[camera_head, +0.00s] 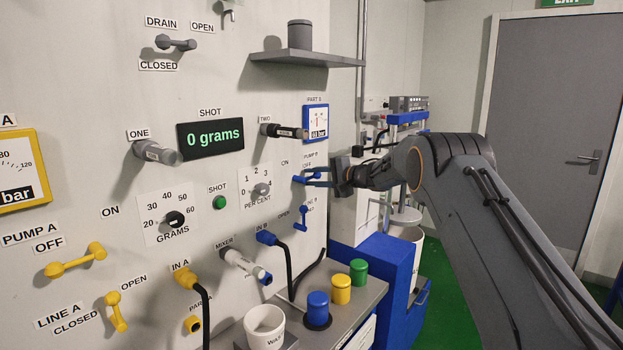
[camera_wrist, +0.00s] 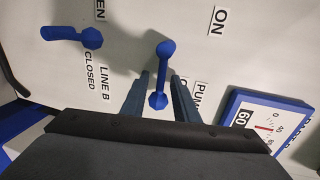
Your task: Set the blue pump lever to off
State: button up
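The blue pump lever (camera_head: 299,180) is on the wall panel below the PUMP B label, lying roughly sideways in the head view. In the wrist view the same lever (camera_wrist: 164,55) runs up and down, its lower end between my fingers. My gripper (camera_head: 318,177) reaches it from the right. In the wrist view its two fingers (camera_wrist: 163,97) stand apart, one on each side of the lever, with narrow gaps visible. The ON label (camera_head: 285,162) is left of the lever; it also shows in the wrist view (camera_wrist: 218,20). The label near the gripper is partly hidden.
The blue line B lever (camera_head: 301,218) is just below; it also shows in the wrist view (camera_wrist: 75,36). The blue-framed gauge (camera_head: 316,122) is above. A blue hose plug (camera_head: 266,238) sits lower left. A bench (camera_head: 350,302) with coloured cups stands below.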

jog(key=b+v, duration=0.2)
jog(key=v, duration=0.5)
jog(key=shift+d, duration=0.3)
jog(key=shift+s+r, duration=0.1)
